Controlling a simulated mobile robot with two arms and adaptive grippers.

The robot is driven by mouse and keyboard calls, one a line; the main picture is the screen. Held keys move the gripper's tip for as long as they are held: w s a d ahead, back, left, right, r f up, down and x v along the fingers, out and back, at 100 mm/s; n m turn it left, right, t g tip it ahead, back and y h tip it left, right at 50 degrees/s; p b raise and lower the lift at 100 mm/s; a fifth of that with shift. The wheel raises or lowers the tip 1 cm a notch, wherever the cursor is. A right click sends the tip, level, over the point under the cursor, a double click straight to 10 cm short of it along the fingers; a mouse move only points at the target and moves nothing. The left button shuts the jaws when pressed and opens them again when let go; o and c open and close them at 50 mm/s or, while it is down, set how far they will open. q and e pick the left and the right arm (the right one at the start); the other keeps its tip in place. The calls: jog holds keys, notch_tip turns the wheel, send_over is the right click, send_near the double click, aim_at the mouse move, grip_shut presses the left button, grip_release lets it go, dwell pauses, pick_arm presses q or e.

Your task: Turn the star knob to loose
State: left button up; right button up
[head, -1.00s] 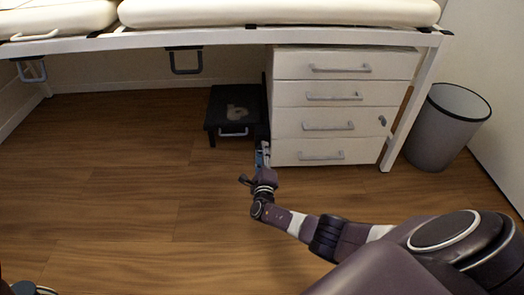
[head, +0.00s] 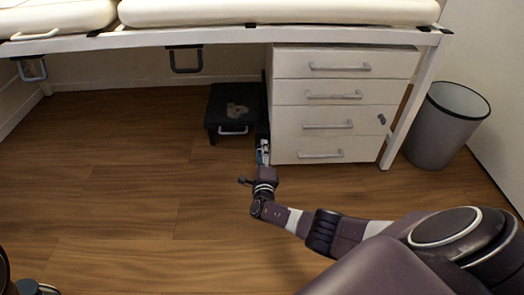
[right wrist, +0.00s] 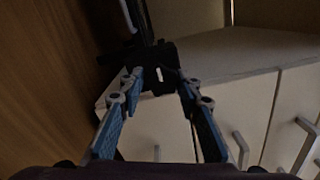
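My right gripper (head: 262,151) reaches in at the near left edge of the drawer cabinet, by a dark upright part beside it. In the right wrist view the two blue-and-grey fingers of this gripper (right wrist: 158,82) are spread apart. A black knob-like part (right wrist: 160,60) with a small white mark lies at and between the fingertips; it seems to be the star knob. Its lobes are hard to make out in the dark, and I cannot tell whether the fingers touch it. In the head view the knob is hidden or too small to see.
The white drawer cabinet (head: 290,88) stands right of the gripper, under a padded bed (head: 280,12). A black step stool (head: 222,107) stands close to the left. A grey bin (head: 444,125) stands at the right. The wooden floor (head: 110,190) is clear.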

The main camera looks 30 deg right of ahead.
jog(key=shift+o, duration=1.3)
jog(key=v, duration=1.2)
